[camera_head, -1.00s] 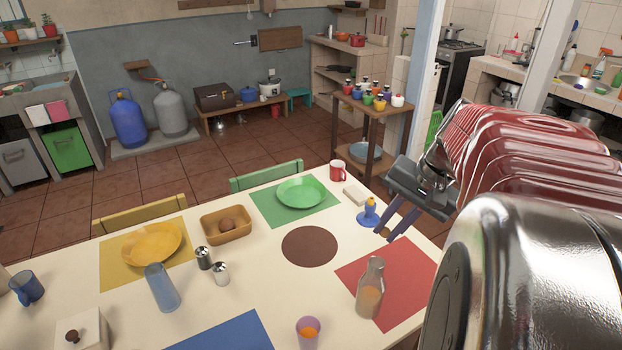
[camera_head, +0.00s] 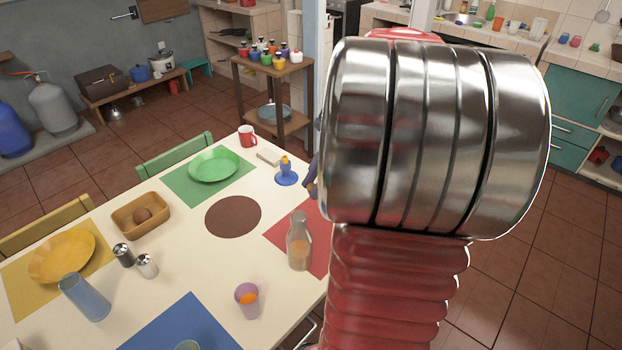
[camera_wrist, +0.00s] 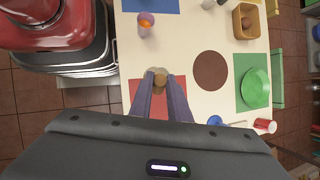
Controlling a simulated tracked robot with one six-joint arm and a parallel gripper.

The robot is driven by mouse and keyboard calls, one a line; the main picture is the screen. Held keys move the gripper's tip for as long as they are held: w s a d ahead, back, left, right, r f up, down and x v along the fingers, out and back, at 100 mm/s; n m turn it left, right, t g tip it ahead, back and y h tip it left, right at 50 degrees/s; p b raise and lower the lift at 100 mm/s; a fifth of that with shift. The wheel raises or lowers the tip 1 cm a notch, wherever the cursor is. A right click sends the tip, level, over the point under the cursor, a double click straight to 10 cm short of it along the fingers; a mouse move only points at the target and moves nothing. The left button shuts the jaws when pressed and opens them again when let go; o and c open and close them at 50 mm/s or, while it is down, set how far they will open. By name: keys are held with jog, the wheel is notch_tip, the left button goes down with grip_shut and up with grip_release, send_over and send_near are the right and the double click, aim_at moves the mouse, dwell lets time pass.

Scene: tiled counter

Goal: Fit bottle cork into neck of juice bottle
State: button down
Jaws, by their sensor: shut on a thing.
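The juice bottle (camera_head: 299,250) is clear glass with orange juice low inside. It stands upright on the table by the red mat. My gripper (camera_wrist: 160,82) is shut on the brown bottle cork (camera_wrist: 159,79), held between its two purple fingertips. In the wrist view the cork overlaps the bottle, whose glass shows only a little around it. In the head view my arm hides most of the gripper; a fingertip (camera_head: 312,184) shows just above and right of the bottle's mouth. The mouth looks uncovered, with the cork apart from it.
A purple cup (camera_head: 247,300) stands left of the bottle. A blue holder with a yellow top (camera_head: 287,172) and a red mug (camera_head: 247,137) stand farther back. The brown round mat (camera_head: 233,216) is bare.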

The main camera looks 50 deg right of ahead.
aim_at(305, 216)
jog(key=m, duration=0.2)
jog(key=m+t, duration=0.1)
jog(key=shift+w+r, duration=0.25)
jog(key=shift+w, duration=0.05)
jog(key=shift+w+a+r+m+t, duration=0.2)
jog(key=shift+w+r+m+t, duration=0.15)
jog(key=shift+m, duration=0.45)
jog(key=shift+w+a+r+m+t+y, duration=0.3)
jog(key=shift+m+t, duration=0.35)
jog(key=shift+m, duration=0.25)
jog(key=shift+w+a+r+m+t+y, duration=0.25)
jog(key=shift+m+t, duration=0.35)
jog(key=shift+m, duration=0.3)
jog(key=shift+f, duration=0.1)
jog(key=shift+f, duration=4.8)
